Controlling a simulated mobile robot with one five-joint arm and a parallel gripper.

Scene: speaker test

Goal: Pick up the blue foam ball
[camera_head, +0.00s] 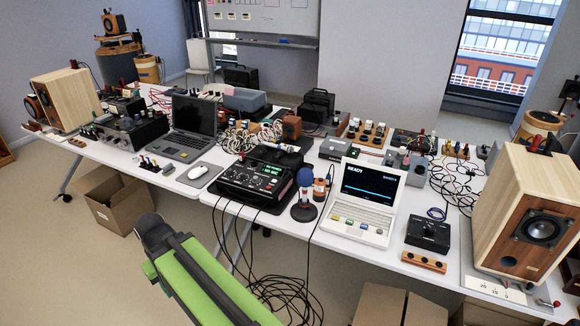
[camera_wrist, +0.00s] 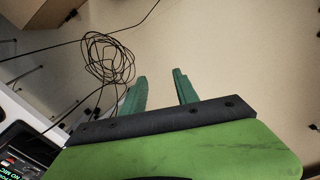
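The blue foam ball (camera_head: 305,177) sits on top of a small dark stand (camera_head: 304,210) with a round base near the front edge of the white table. It stands between the black device with a green display and the white computer. In the wrist view, my gripper (camera_wrist: 160,76) has its two green fingers apart with nothing between them. They are over the beige floor. The ball does not show in the wrist view. In the head view my green arm is at the lower left of the ball, in front of the table, and the fingers cannot be made out.
The white computer (camera_head: 364,203) is further right. Black cables (camera_head: 285,292) hang to the floor, coiled there. An open cardboard box (camera_head: 112,199) stands at left.

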